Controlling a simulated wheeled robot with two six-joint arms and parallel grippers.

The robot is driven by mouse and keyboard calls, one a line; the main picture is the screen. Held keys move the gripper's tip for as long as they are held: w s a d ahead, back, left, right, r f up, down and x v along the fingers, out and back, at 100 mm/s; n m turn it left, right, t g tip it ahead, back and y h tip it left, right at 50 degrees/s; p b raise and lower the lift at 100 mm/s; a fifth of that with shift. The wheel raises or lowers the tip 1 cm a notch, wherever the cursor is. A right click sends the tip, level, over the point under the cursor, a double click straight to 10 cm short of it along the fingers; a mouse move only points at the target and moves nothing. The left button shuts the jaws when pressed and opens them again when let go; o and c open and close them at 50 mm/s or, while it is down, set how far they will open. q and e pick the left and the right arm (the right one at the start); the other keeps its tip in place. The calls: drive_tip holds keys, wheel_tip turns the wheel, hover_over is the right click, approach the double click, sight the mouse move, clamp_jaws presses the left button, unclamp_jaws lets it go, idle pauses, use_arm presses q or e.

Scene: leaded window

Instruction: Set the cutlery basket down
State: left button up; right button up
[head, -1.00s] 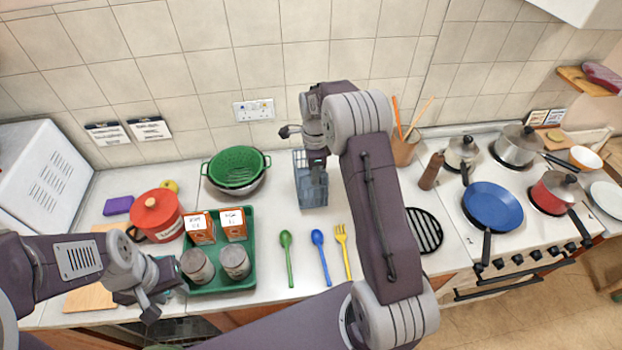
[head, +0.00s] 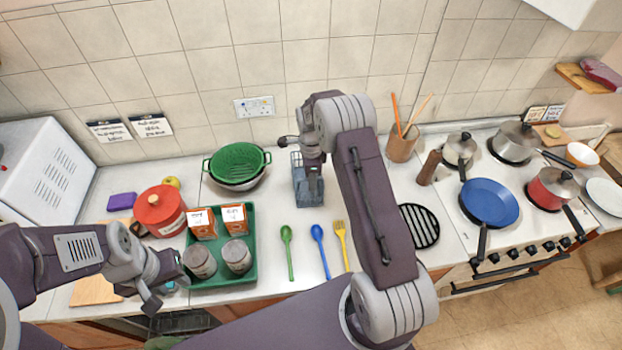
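The cutlery basket (head: 308,196) is a blue-grey, see-through open box with slatted sides. It stands on or just above the counter near the back, right of the green colander; I cannot tell whether its base touches. My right gripper (head: 314,186) points down at the basket from above, its fingers overlapping the basket. The wrist and the basket hide the fingertips, so its grip is unclear. My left gripper (head: 164,294) is at the front left, beside the green tray, with its fingers apart and nothing seen between them.
The green tray (head: 252,262) holds two boxes and two jars. A green spoon (head: 288,250), a blue spoon (head: 320,250) and a yellow fork (head: 342,245) lie in front of the basket. A green colander (head: 238,160) stands left, and a utensil pot (head: 402,147) right.

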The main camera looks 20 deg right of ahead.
drive_tip(key=shift+r, duration=0.25)
wheel_tip(320, 180, up, 11)
drive_tip(key=b, duration=0.3)
drive_tip(key=s+a+f+n, duration=0.2)
drive_tip(key=s+a+n, duration=0.1)
drive_tip(key=s+n, duration=0.7)
drive_tip(key=s+a+f+n+t, duration=0.1)
drive_tip(key=s+a+f+n, duration=0.1)
drive_tip(key=s+n, duration=0.8)
drive_tip(key=shift+s+a+f+n+t, duration=0.2)
drive_tip(key=shift+s+a+n+t, duration=0.15)
drive_tip(key=shift+s+a, duration=0.45)
wheel_tip(320, 180, down, 9)
drive_tip(key=b, duration=0.9)
